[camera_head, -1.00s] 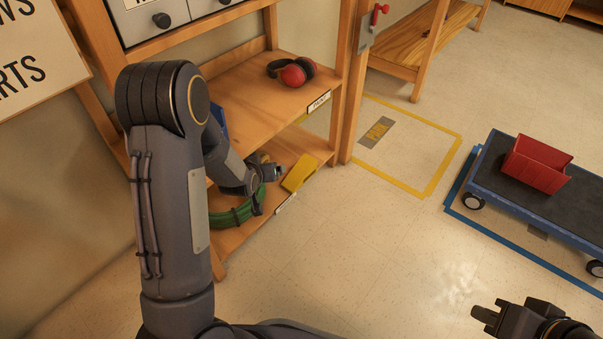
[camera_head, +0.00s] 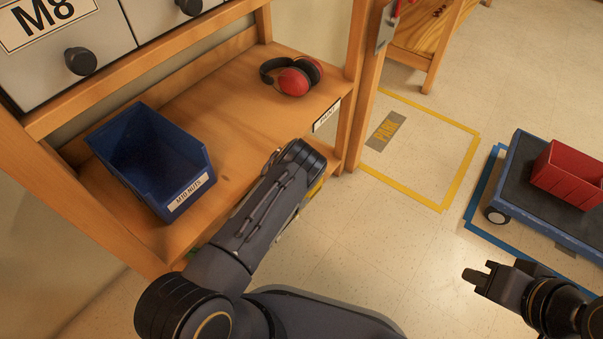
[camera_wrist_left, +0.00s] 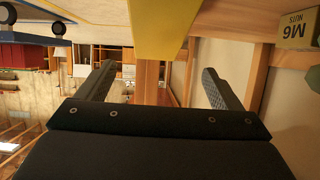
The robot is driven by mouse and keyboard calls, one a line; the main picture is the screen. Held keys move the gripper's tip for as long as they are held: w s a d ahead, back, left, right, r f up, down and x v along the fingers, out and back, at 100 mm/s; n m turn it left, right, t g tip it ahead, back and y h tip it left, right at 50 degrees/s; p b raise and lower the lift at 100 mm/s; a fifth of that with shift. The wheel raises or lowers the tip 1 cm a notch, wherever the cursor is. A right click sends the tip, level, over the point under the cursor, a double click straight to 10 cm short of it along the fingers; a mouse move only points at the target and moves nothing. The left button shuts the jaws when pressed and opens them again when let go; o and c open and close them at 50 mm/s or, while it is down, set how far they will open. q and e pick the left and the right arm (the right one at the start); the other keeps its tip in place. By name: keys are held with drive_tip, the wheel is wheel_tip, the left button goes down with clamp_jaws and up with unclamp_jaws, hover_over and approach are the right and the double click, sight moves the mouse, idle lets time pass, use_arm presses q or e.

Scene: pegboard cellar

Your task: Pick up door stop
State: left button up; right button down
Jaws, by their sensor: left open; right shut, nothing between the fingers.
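The door stop is a yellow wedge on the lower shelf; in the head view only a sliver of the door stop (camera_head: 316,188) shows past my left forearm. In the left wrist view the yellow door stop (camera_wrist_left: 165,28) fills the top middle. My left gripper (camera_wrist_left: 158,75) is open and empty, its two fingers apart below the door stop in that picture, with the door stop lined up between them. In the head view this gripper is hidden behind its own arm. My right gripper (camera_head: 483,272) is shut and empty over the floor at the right.
The wooden shelf (camera_head: 240,95) holds a blue M10 nuts bin (camera_head: 150,160) and red ear muffs (camera_head: 295,77) above the door stop. Its post (camera_head: 362,100) stands close to my left arm. A blue cart (camera_head: 520,190) carries a red bin (camera_head: 568,175). Floor between is clear.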

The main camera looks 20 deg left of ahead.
sight(312, 193)
use_arm(q)
drive_tip(key=shift+w+d+f+m+h+b, duration=0.15)
drive_tip(key=shift+w+f, duration=0.1)
drive_tip(key=shift+f, duration=0.15)
drive_tip(key=shift+w+d+f+m+h+b, duration=0.1)
drive_tip(key=shift+w+f+m+h+b, duration=0.05)
drive_tip(key=shift+w+f, duration=0.15)
drive_tip(key=b+x, duration=0.4)
drive_tip(key=x, duration=0.2)
drive_tip(key=shift+w+d+f, duration=0.15)
drive_tip(key=shift+w, duration=0.2)
use_arm(e)
drive_tip(key=f, duration=0.3)
drive_tip(key=w+f, duration=0.1)
drive_tip(key=shift+a+f, duration=0.3)
drive_tip(key=shift+f, duration=0.05)
use_arm(q)
drive_tip(key=shift+c, duration=0.2)
drive_tip(key=c, duration=1.2)
drive_tip(key=shift+c, duration=1)
use_arm(e)
drive_tip(key=shift+r, duration=0.1)
